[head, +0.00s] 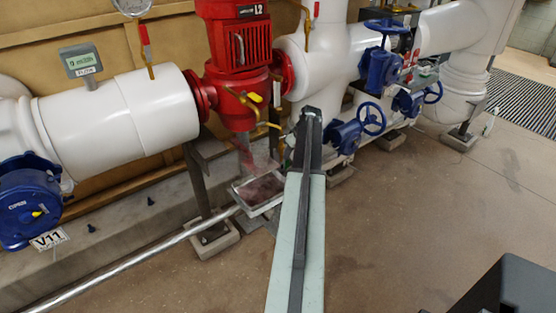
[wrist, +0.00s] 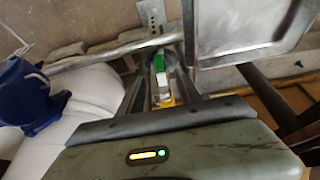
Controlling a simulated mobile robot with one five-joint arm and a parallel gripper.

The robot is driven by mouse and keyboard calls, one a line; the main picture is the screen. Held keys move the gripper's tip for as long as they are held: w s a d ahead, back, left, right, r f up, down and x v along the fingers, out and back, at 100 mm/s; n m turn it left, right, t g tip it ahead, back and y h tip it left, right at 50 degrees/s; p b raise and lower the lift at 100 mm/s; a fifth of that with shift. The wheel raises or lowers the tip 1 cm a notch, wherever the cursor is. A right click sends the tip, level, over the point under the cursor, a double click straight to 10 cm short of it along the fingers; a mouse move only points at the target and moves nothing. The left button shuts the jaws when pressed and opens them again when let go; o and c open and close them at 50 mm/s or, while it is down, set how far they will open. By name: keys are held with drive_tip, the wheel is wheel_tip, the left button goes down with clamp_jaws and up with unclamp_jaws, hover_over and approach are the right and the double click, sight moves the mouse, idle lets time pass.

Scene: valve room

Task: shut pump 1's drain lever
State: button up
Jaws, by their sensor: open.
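A red pump (head: 238,45) marked L2 stands among white pipes in the head view. A small yellow lever (head: 270,125) sticks out low on its right side, beside the end of my arm. My gripper (head: 309,114) is at the far end of my arm there, its fingers not clear. In the wrist view my gripper (wrist: 160,62) is open, and a small green, white and yellow part (wrist: 159,68) shows between the fingers. I cannot tell whether the fingers touch it, or whether it is the drain lever.
A metal tray (head: 258,207) sits below the pump, and its underside or wall also shows in the wrist view (wrist: 245,30). Blue handwheel valves (head: 345,137) stand close right of my arm. A long metal pipe (head: 135,263) runs low at left.

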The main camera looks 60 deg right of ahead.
sight(287, 162)
drive_tip(key=b+x, duration=0.7)
drive_tip(key=x, duration=0.1)
drive_tip(key=shift+r, duration=0.1)
clamp_jaws()
idle(1.3)
